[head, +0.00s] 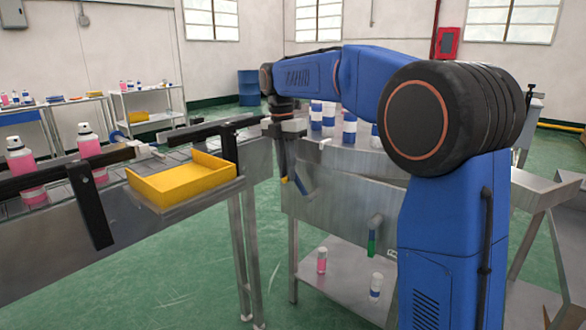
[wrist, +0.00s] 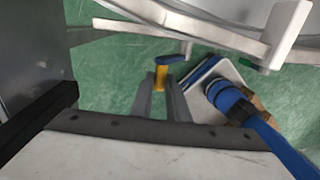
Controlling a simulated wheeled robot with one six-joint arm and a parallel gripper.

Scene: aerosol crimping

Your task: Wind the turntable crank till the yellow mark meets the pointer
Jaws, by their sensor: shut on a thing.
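My gripper (head: 285,172) points down beside the steel turntable stand and is shut on the yellow crank handle (head: 284,180). The handle joins a blue crank arm (head: 304,188) slanting down to the right. In the wrist view the yellow handle (wrist: 162,74) sits between my two grey fingers (wrist: 160,92), with the blue crank arm (wrist: 172,59) beyond it. The turntable top behind my arm carries several blue-and-white cans (head: 349,130). I cannot make out the yellow mark or the pointer; my arm hides part of the top.
A conveyor with pink cans (head: 90,147) and a yellow tray (head: 185,181) stands close on the left. A green-handled lever (head: 372,243) hangs on the stand's front. A low shelf (head: 340,285) below holds a pink can and a white-and-blue can. Green floor lies open at front left.

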